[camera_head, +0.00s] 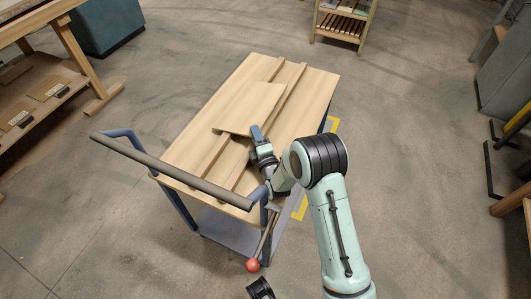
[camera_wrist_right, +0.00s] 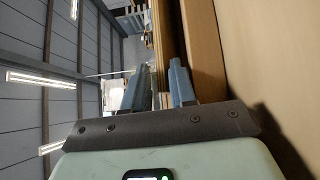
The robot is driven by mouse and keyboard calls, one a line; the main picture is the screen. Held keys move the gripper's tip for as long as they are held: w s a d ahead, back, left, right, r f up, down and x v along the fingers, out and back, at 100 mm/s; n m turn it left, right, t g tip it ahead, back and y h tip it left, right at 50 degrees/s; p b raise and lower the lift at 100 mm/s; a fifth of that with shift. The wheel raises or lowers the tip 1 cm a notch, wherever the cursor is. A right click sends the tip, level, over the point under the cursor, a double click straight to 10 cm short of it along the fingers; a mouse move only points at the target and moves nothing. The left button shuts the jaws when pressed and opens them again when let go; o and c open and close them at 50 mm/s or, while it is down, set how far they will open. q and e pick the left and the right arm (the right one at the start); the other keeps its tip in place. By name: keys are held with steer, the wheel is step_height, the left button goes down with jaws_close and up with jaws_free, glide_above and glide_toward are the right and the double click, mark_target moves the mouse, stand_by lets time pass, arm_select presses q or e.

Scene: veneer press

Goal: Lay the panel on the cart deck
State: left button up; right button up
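The panel (camera_head: 250,106) is a thin pale wooden sheet. It lies flat across two wooden strips (camera_head: 288,88) on the wooden cart deck (camera_head: 310,108), raised above the deck by them. My right gripper (camera_head: 257,133) is at the panel's near edge, with a blue-grey finger over its top near the corner. In the right wrist view, the gripper's two fingers (camera_wrist_right: 158,80) stand either side of the panel's thin edge (camera_wrist_right: 155,40). Whether both fingers press on it cannot be told. My left gripper is not recognisable in view.
The cart has a dark push handle (camera_head: 170,172) at its near left and a lever with a red knob (camera_head: 252,265) below. A wooden workbench (camera_head: 55,80) stands at left, a small shelf rack (camera_head: 342,25) behind. Open concrete floor (camera_head: 420,130) surrounds the cart.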

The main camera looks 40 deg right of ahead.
steer(key=v, duration=1.1)
steer(key=shift+s+a+r, duration=0.1)
steer(key=shift+s+r, duration=0.05)
steer(key=shift+s, duration=0.25)
